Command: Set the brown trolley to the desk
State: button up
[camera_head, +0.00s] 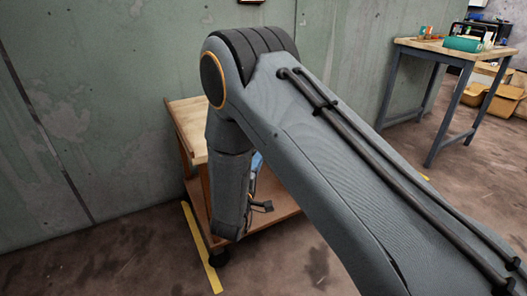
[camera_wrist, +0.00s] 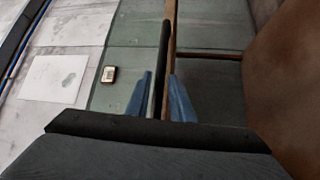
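The brown trolley stands against the green wall, mostly hidden behind my arm. Its light wooden top (camera_head: 188,122) and brown lower shelf (camera_head: 271,213) show, with a black wheel below. The desk (camera_head: 437,52) stands apart at the upper right, with a wooden top and grey legs. In the wrist view, the two blue fingers of my gripper (camera_wrist: 161,98) stand close together, on either side of a narrow dark bar and a brown edge (camera_wrist: 172,30), likely the trolley's. I cannot tell whether the fingers press on it. In the head view my arm hides most of the gripper.
A teal box (camera_head: 462,44) and small items lie on the desk. A yellow floor line (camera_head: 201,248) runs beside the trolley's left side. Floor between trolley and desk is partly hidden by my arm.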

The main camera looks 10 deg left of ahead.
jog(key=shift+w+d+r, duration=0.1)
jog(key=shift+w+r, duration=0.05)
jog(key=shift+w, duration=0.95)
jog(key=shift+w+d+r, duration=0.1)
jog(key=shift+w+r, duration=0.05)
jog(key=shift+w, duration=0.95)
grip_shut()
